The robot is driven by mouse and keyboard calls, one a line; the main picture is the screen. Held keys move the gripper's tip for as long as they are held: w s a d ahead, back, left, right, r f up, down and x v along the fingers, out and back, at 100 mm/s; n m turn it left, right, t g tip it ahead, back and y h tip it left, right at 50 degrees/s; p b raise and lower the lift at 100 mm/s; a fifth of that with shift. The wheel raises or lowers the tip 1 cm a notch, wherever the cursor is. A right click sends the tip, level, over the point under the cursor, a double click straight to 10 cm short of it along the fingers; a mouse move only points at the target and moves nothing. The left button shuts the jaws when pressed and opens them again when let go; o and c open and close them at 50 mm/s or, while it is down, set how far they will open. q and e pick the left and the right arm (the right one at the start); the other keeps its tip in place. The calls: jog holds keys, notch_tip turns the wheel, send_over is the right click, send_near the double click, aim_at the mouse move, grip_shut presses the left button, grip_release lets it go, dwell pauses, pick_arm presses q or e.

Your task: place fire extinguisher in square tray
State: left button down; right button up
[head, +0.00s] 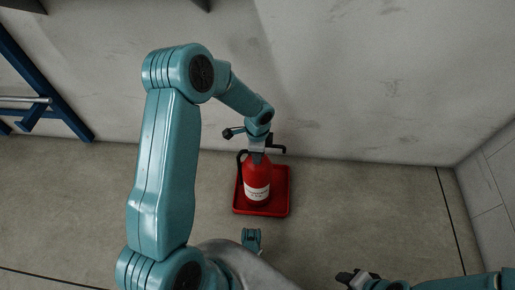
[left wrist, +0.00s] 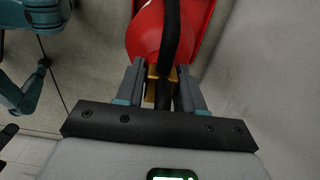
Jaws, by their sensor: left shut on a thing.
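The red fire extinguisher (head: 257,180) with a white label stands upright over the red square tray (head: 282,206) in the head view. It appears to be inside the tray's rim, but I cannot tell whether its base touches the tray floor. My left gripper (head: 257,157) is at the top of the extinguisher. In the left wrist view the left gripper (left wrist: 161,88) is shut on the brass neck and black handle part of the extinguisher (left wrist: 146,35). A bit of the tray (left wrist: 206,22) shows beside it. My right gripper (head: 345,277) is low in the head view, away from the tray; its jaws are unclear.
A grey wall (head: 350,80) rises close behind the tray. Another wall (head: 495,180) stands at the right. A blue frame (head: 40,85) with a metal bar is at the far left. The concrete floor (head: 370,210) right of the tray is clear.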

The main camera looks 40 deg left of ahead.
pick_arm(q)
jog(key=shift+w+a+r, duration=0.1)
jog(key=shift+w+r, duration=0.15)
jog(key=shift+f, duration=0.1)
jog(key=c, duration=0.7)
grip_release()
jog(key=shift+s+f, duration=0.1)
jog(key=shift+s, duration=0.1)
notch_tip(320, 180, up, 12)
jog(key=p, duration=0.5)
jog(key=shift+s, duration=0.15)
